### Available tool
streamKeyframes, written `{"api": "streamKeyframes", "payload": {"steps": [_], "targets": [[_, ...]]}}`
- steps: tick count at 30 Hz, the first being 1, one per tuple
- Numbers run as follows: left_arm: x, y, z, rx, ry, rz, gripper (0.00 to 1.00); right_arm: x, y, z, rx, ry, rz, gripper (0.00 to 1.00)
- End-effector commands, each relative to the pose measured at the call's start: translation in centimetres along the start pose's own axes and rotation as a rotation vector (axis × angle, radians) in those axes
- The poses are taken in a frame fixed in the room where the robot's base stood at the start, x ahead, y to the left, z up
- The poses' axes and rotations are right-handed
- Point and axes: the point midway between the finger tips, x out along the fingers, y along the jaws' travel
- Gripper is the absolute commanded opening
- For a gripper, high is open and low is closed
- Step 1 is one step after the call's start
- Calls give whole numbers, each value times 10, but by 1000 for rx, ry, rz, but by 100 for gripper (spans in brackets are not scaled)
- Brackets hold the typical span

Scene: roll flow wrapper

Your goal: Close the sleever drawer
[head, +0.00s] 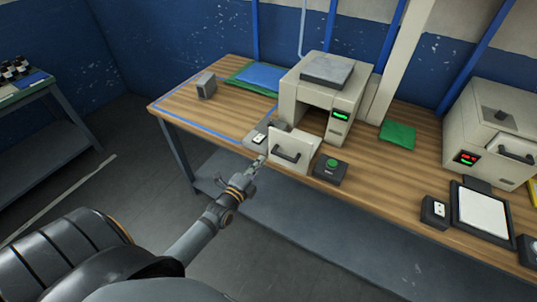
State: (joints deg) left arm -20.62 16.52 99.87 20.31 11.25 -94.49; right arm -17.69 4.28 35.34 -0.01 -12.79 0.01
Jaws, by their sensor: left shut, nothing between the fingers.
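The sleever (321,97) is a cream box machine with a grey top and a green display, standing on the wooden table. Its drawer (283,143) sticks out at the front, toward me, with a dark bar handle on its front panel. A dark gap shows behind the drawer front. My left gripper (257,163) is shut and empty. It is just left of the drawer front, near the table's front edge; I cannot tell whether it touches the drawer. My right gripper is not in view.
A second cream machine (496,133) with a red display stands at the right. The wooden table (385,185) has free room between them.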

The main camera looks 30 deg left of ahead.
Motion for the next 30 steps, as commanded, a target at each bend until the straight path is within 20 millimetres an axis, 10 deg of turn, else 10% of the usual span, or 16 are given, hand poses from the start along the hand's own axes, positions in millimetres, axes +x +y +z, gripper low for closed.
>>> {"api": "streamKeyframes", "payload": {"steps": [9, 30], "targets": [[53, 5, 0, 0, 0, -2, 0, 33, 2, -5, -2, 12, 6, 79], [75, 7, -1, 0, 2, -3, 0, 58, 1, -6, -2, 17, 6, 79]]}}
